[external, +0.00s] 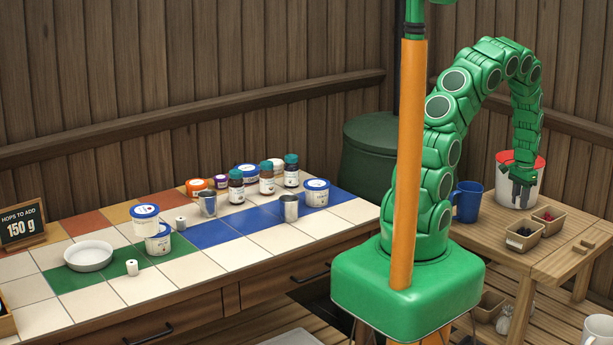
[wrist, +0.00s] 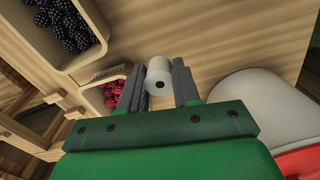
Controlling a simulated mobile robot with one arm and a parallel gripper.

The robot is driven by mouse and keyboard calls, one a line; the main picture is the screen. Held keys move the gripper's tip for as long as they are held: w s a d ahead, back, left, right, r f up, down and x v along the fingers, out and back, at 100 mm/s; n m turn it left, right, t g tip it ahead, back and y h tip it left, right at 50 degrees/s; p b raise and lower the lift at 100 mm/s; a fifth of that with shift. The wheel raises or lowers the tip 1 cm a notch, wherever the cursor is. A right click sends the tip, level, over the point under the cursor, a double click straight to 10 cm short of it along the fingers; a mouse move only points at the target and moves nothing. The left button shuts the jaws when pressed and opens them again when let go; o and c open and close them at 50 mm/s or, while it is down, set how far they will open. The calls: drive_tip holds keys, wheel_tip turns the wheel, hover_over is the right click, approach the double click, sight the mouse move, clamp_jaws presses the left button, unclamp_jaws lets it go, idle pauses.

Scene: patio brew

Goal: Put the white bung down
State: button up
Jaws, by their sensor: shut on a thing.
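My gripper (external: 521,194) is over the wooden side table at the right, in front of the white bucket with a red rim (external: 505,190). In the wrist view my gripper (wrist: 158,80) is shut on the white bung (wrist: 159,72), a small white cylinder with a dark hole in its end. The wooden table surface (wrist: 195,30) shows beyond it. I cannot tell how far above the table it is. The bung cannot be made out in the external view. Two similar white cylinders stand on the tiled counter, one in front (external: 132,267) and one behind (external: 181,222).
On the side table (external: 490,245), a blue mug (external: 466,201) stands left of the bucket. A tray of blackberries (external: 523,236) and a tray of raspberries (external: 547,220) sit in front. The tiled counter (external: 215,257) holds tubs, bottles, metal cups and a white dish (external: 88,256).

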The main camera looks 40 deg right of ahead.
drive_tip(key=shift+w+d+f, duration=0.2)
drive_tip(key=shift+d+f, duration=0.75)
drive_tip(key=shift+f, duration=0.3)
drive_tip(key=shift+w+d+f, duration=0.1)
drive_tip(key=shift+d+f, duration=0.55)
drive_tip(key=shift+d, duration=0.05)
drive_tip(key=shift+f, duration=1.55)
drive_tip(key=shift+f, duration=0.1)
drive_tip(key=o, duration=1)
wheel_tip(320, 180, up, 12)
drive_tip(key=shift+r, duration=0.1)
